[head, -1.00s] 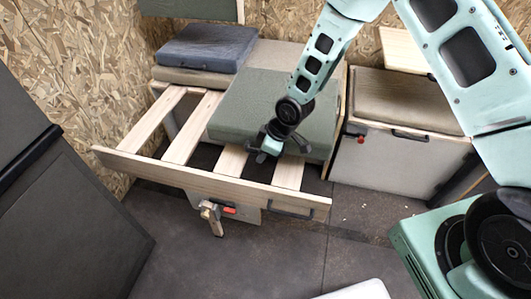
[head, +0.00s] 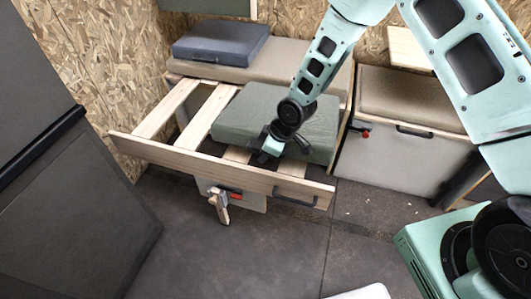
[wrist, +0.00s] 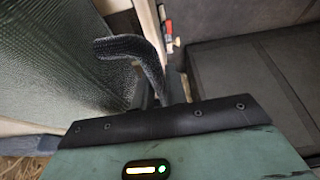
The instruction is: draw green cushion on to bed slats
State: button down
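The green cushion (head: 255,115) lies flat, its front part over the wooden bed slats (head: 165,110) and its back edge by the beige bench cushion. The slats run to a wooden front rail (head: 220,172). My gripper (head: 270,150) is at the cushion's near edge, above the right-hand slats, and appears to touch it. In the wrist view the green cushion (wrist: 60,65) fills the left side, with a dark bent finger (wrist: 135,55) against or beside it. The other finger is not clear, so I cannot tell how far the gripper is open.
A blue-grey cushion (head: 220,42) rests on the beige bench cushion (head: 290,62) at the back. A box seat (head: 405,140) with a red knob stands at the right. A dark panel (head: 70,190) stands at the left. Dark floor in front is clear.

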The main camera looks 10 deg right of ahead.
jog(key=c, duration=1.3)
grip_release()
jog(key=shift+c, duration=0.2)
jog(key=p+v, duration=0.3)
jog(key=v, duration=1.4)
jog(key=shift+r+p, duration=0.15)
jog(key=shift+p, duration=0.2)
jog(key=shift+d, duration=0.15)
